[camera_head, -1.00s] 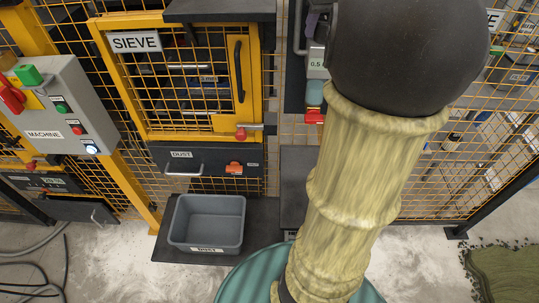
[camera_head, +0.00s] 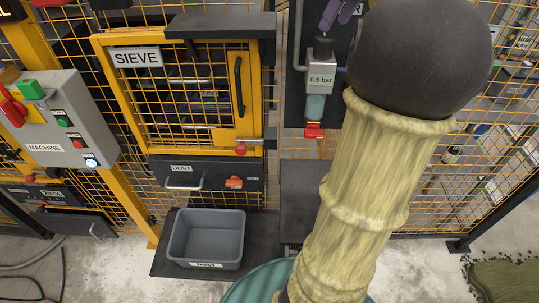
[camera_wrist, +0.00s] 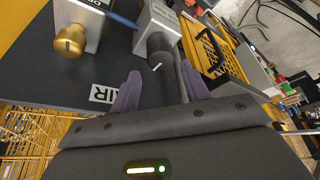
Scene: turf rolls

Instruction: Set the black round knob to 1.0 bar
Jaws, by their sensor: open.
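The black round knob (camera_head: 322,47) sits on top of a light grey regulator box (camera_head: 320,79) whose display reads 0.5 bar. In the wrist view the knob (camera_wrist: 160,45), with a white mark on it, lies ahead of the fingers. My gripper (camera_head: 341,13) shows as purple fingers just above and right of the knob in the head view, partly cut by the top edge. In the wrist view my gripper (camera_wrist: 160,90) is open, its two fingers apart with nothing between them. It is apart from the knob.
A brass knob (camera_wrist: 70,40) on another grey box and an AIR label (camera_wrist: 103,94) are on the dark panel. Below the regulator are a teal bowl (camera_head: 315,107) and a red valve (camera_head: 314,130). The yellow SIEVE cage (camera_head: 135,57) stands left. A grey bin (camera_head: 207,260) sits below.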

